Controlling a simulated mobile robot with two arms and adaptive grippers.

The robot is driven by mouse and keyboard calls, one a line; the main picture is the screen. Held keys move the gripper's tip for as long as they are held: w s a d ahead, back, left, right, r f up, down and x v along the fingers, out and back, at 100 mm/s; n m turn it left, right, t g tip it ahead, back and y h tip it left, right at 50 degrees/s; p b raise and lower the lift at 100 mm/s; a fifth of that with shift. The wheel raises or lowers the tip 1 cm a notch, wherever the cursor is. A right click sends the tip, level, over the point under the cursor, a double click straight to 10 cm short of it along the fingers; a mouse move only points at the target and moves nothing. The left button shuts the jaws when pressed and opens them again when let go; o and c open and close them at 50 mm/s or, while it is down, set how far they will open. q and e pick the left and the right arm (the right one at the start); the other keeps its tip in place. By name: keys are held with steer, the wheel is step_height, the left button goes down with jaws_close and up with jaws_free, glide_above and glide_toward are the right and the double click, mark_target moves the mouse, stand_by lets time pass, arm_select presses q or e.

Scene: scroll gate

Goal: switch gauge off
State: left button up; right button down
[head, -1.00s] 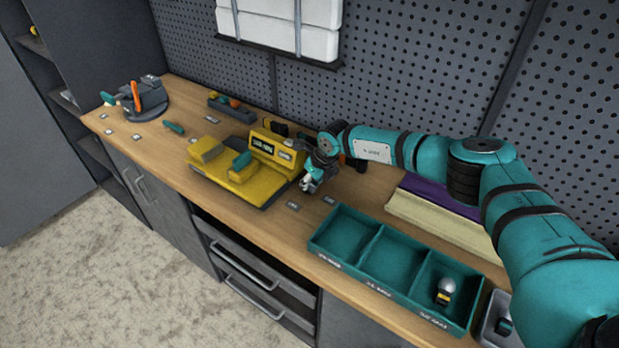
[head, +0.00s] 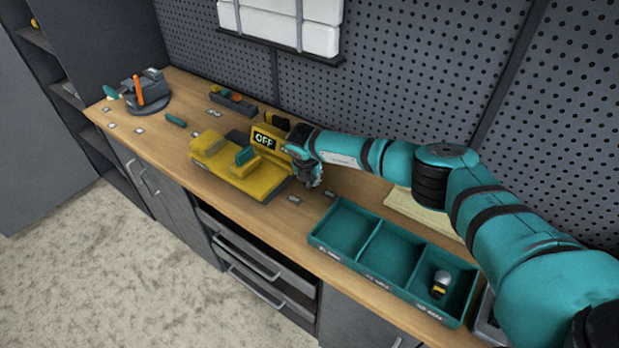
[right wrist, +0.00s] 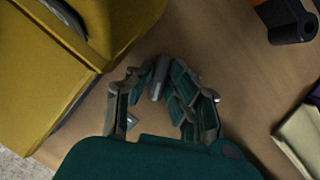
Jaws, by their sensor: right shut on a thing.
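The yellow gauge (head: 250,170) stands on the workbench, with a dark display (head: 265,141) that reads OFF. A teal piece (head: 245,156) sits on the gauge. My right gripper (head: 311,180) is at the gauge's right end and hides part of it. In the right wrist view, my right gripper (right wrist: 160,88) has its fingers closed in around a small grey cylindrical piece (right wrist: 158,77). The yellow body (right wrist: 45,70) fills the left of that view, beside the fingers. I cannot tell whether the grey piece joins the gauge. My left gripper is not in view.
A vise with an orange handle (head: 139,90) stands at the far left. A pegboard wall (head: 400,70) rises behind.

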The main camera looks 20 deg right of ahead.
steer(key=m+h+b, duration=0.1)
steer(key=m+b, duration=0.2)
steer(key=shift+w+a+f+m+g, duration=0.1)
steer(key=shift+m+g, duration=0.2)
steer(key=shift+m, duration=0.1)
steer(key=shift+m+g+h+b, duration=0.3)
steer(key=shift+m+h+b, duration=0.1)
steer(key=shift+m+b, duration=0.35)
steer(key=shift+r, duration=0.2)
steer(key=c, duration=1.3)
jaws_free()
